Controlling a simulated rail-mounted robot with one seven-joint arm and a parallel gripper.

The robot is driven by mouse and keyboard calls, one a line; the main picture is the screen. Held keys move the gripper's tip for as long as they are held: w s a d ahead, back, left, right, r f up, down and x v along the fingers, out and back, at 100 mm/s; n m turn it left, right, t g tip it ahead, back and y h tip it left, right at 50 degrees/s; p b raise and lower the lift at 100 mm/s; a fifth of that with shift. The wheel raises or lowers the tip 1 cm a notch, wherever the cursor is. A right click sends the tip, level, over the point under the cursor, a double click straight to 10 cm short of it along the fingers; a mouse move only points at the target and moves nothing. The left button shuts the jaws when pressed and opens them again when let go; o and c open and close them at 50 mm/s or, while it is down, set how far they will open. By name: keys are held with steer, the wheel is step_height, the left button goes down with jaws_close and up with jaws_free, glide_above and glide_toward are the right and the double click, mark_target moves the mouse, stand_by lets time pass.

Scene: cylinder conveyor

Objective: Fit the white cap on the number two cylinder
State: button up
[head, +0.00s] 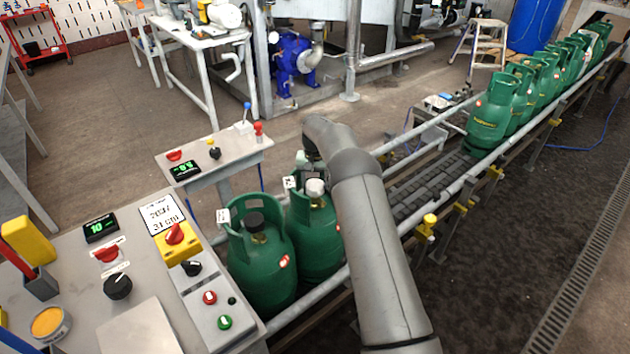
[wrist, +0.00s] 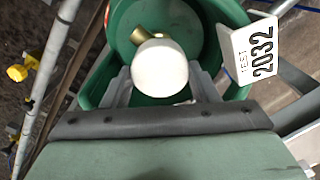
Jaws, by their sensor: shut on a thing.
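The white cap (head: 315,187) is over the valve of the second green cylinder (head: 318,238) from the front. In the wrist view the white cap (wrist: 160,70) sits between the two grey fingers of my gripper (wrist: 161,84), which is shut on it. Part of the brass valve (wrist: 143,35) shows beside the cap inside the collar; I cannot tell whether the cap is seated or just above. A white tag (wrist: 252,52) reading "TEST 2032" is on the collar. In the head view my arm hides much of the gripper.
A front green cylinder (head: 262,268) with a black cap (head: 255,222) stands close on the left. Several green cylinders (head: 490,115) stand farther up the conveyor (head: 425,190), whose middle is empty. Rails flank it. A control desk (head: 140,330) is at the left front.

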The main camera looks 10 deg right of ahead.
mark_target(315, 184)
steer(key=shift+f, duration=0.3)
steer(key=o, duration=1)
steer(key=shift+r, duration=0.1)
steer(key=shift+o, duration=0.2)
step_height(315, 184, up, 17)
steer(key=shift+r+b, duration=0.2)
steer(key=shift+b, duration=0.25)
